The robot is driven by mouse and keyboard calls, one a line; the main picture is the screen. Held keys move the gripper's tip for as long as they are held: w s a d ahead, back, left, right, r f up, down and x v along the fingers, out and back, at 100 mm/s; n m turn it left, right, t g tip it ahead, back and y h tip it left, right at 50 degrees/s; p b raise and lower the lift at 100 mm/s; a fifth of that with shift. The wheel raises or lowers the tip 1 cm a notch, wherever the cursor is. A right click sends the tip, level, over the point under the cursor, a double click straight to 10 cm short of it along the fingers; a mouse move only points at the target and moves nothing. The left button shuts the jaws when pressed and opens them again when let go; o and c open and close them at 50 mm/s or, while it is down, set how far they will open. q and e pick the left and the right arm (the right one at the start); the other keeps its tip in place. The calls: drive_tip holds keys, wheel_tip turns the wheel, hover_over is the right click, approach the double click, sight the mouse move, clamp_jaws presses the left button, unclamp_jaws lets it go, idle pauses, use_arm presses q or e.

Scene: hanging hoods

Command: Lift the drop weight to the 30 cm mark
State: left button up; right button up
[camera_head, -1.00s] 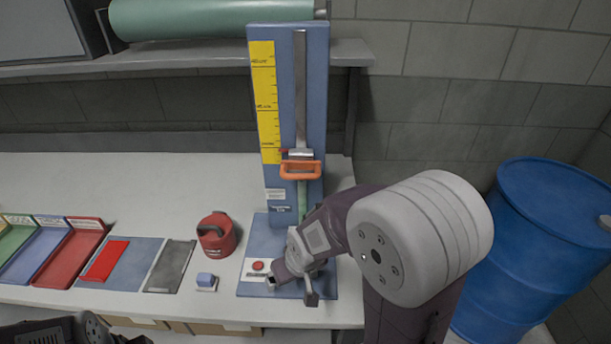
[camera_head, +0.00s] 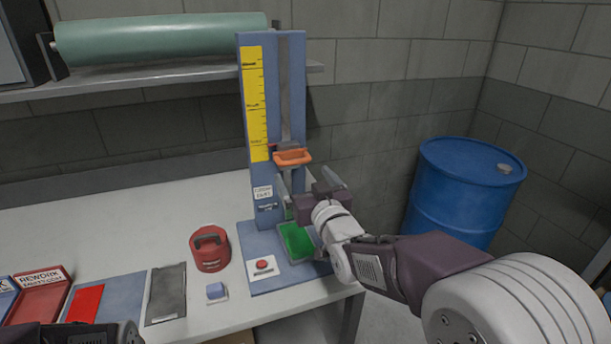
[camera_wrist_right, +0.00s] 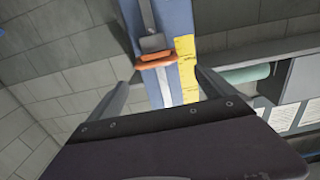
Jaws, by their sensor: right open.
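The drop tester is a blue upright (camera_head: 290,100) with a yellow scale (camera_head: 255,105) on its left and a grey central rail. The drop weight's orange handle (camera_head: 291,157) sits near the scale's lowest part. My right gripper (camera_head: 308,184) is open and empty, just below and in front of the handle. In the right wrist view, the orange handle (camera_wrist_right: 155,59) lies ahead, between and beyond the spread fingers (camera_wrist_right: 165,88), with no contact visible. The scale's mark numbers are too small to read surely. Only a dark part of my left arm shows at bottom left.
On the tester's base are a green pad (camera_head: 297,240) and a red button (camera_head: 262,265). A shelf (camera_head: 150,82) is behind; a blue barrel (camera_head: 455,200) stands right of the bench.

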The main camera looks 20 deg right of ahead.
sight(296, 163)
drive_tip(key=w, duration=0.3)
drive_tip(key=w+p, duration=0.1)
drive_tip(key=w, duration=0.5)
drive_tip(key=shift+w+d+f+p, duration=0.1)
drive_tip(key=shift+w+f+p, duration=0.2)
drive_tip(key=shift+p, duration=0.1)
use_arm(q)
drive_tip(key=shift+w+d+r, duration=0.15)
drive_tip(key=shift+d+r, duration=0.1)
drive_tip(key=shift+r, duration=0.5)
use_arm(e)
drive_tip(key=shift+c, duration=0.2)
